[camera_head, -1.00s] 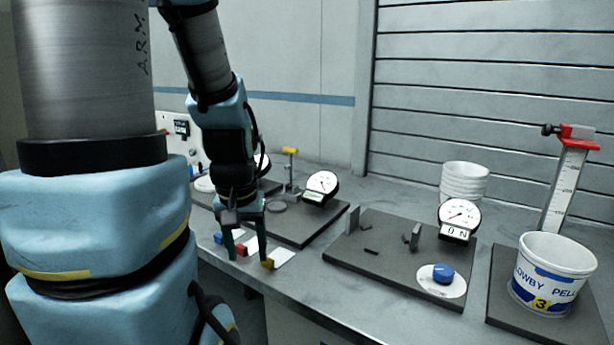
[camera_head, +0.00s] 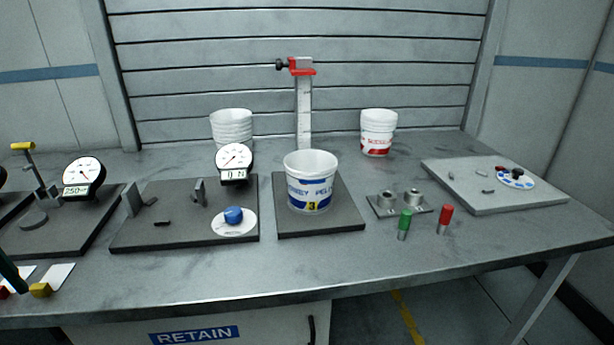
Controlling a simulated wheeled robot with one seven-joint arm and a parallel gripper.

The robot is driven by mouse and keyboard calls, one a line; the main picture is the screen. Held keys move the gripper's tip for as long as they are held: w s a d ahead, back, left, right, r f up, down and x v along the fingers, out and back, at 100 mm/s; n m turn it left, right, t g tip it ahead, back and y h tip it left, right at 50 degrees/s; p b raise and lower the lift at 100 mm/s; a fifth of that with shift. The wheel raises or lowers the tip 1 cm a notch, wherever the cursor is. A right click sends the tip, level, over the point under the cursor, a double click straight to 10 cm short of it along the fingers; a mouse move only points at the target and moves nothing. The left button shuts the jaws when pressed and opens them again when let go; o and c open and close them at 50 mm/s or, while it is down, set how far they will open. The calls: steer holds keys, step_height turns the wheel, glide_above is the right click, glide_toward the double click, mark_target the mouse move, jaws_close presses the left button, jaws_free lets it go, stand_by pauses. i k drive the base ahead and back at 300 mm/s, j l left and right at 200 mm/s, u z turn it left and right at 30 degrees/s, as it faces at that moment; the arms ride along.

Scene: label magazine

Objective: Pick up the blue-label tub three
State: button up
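The blue-label tub three (camera_head: 311,182) is a white open tub with a blue and white label and a yellow patch reading 3. It stands upright on a dark square plate (camera_head: 345,215) near the middle of the bench. A ruled post with a red slider (camera_head: 303,105) rises behind it. The rest of the gripper is out of frame.
Stacked white tubs (camera_head: 232,128) and a red-label tub (camera_head: 378,133) stand at the back. A dial plate with a blue knob (camera_head: 234,214) lies left of the tub. Green (camera_head: 404,224) and red (camera_head: 445,219) pegs stand at right.

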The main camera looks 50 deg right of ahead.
mark_target(310, 174)
steer(key=k+l+z, duration=0.1)
steer(key=z, duration=0.4)
steer(key=l+z, duration=0.3)
steer(key=z, duration=0.15)
